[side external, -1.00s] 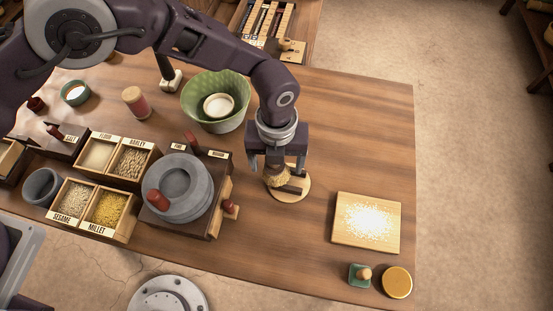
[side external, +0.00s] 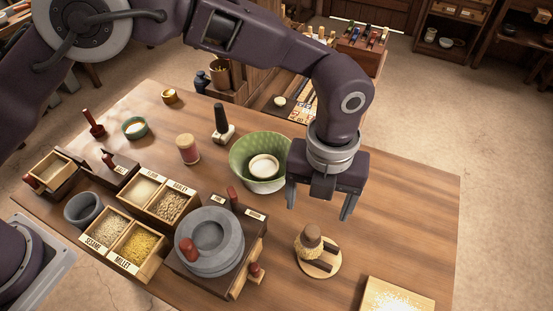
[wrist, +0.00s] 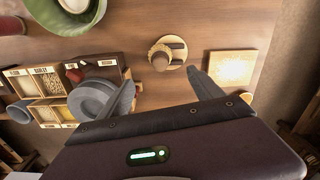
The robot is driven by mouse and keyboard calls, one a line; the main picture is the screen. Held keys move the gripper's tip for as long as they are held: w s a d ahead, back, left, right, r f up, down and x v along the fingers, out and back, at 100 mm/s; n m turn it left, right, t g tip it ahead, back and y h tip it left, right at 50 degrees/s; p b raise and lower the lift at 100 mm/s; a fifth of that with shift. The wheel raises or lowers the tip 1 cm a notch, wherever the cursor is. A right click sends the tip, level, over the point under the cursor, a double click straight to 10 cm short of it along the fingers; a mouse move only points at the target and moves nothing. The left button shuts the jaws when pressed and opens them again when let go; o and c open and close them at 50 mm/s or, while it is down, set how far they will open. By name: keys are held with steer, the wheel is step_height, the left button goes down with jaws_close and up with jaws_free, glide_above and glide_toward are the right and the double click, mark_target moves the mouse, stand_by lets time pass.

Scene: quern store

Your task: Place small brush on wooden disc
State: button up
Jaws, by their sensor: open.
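The small brush (side external: 311,238) has a brown knob handle and pale bristles. In the wrist view the brush (wrist: 160,60) and the disc (wrist: 178,65) show beyond my fingertips. My gripper (side external: 318,208) is open and empty, raised above the table and apart from the brush. In the wrist view my gripper's two fingers (wrist: 160,88) are spread wide with nothing between them.
A stone quern (side external: 212,250) stands left of the disc, with grain boxes (side external: 130,228) beyond it. A green bowl (side external: 240,165) holding a white-filled cup stands behind. A floury board (side external: 395,298) lies at lower right.

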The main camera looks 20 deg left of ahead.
steer(key=a+r+n+t, duration=0.2)
steer(key=a+r+n, duration=1.1)
steer(key=a+r, duration=0.4)
steer(key=s+a+r+n+t, duration=0.2)
steer(key=s+a+n+t, duration=0.1)
steer(key=s+a+n, duration=1.4)
steer(key=s+n, duration=0.1)
steer(key=n, duration=0.3)
steer(key=shift+a+r+t, duration=0.15)
steer(key=shift+r+t, duration=0.15)
